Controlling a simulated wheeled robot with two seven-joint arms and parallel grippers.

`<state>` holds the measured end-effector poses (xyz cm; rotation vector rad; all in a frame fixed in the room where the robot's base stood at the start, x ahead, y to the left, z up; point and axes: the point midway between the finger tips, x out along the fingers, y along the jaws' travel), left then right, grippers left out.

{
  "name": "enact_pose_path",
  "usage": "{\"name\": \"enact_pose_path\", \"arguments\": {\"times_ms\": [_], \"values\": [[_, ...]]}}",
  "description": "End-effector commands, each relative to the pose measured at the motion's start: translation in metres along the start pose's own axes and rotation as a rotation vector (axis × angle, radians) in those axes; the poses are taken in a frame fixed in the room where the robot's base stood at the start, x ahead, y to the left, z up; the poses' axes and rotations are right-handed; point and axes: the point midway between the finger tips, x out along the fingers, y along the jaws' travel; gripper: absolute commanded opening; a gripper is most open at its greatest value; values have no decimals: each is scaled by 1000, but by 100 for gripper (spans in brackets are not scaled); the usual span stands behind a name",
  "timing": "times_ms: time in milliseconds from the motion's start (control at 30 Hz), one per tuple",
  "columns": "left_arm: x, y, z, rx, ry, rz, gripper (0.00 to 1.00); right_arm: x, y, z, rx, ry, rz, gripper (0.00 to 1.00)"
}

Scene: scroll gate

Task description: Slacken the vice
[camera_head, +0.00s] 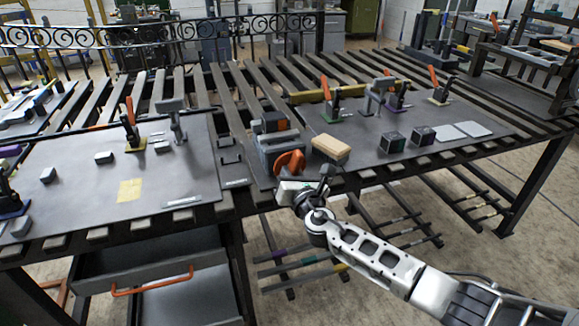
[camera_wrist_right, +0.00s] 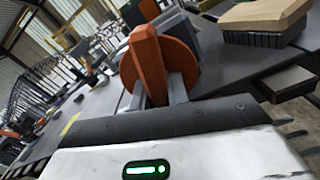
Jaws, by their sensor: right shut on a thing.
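The vice (camera_head: 277,142) is a grey body at the front edge of the slatted table, with an orange-and-grey block between its jaws. Its orange handwheel (camera_head: 290,162) faces me. In the right wrist view the handwheel (camera_wrist_right: 180,68) fills the middle, with an upright orange bar across its face. My right gripper (camera_head: 296,178) is at the handwheel's front. In the right wrist view its two grey fingers (camera_wrist_right: 160,92) reach up to either side of the orange bar, and it is shut on this bar. My left gripper is not in view.
A wooden block on a dark base (camera_head: 331,149) stands just right of the vice. Dark plates with toggle clamps (camera_head: 131,125) and small blocks lie on both sides. An open drawer with an orange handle (camera_head: 153,283) is below left.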

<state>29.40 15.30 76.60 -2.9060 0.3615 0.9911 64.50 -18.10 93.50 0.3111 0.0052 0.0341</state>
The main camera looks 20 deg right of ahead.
Motion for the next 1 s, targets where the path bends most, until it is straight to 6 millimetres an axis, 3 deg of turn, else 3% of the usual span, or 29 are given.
{"name": "enact_pose_path", "arguments": {"times_ms": [500, 1000], "values": [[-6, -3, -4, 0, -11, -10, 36, 2, -3, 5, -445, -6, -1, 0], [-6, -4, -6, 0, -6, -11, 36, 2, -4, 6, -621, -8, -2, 0]]}}
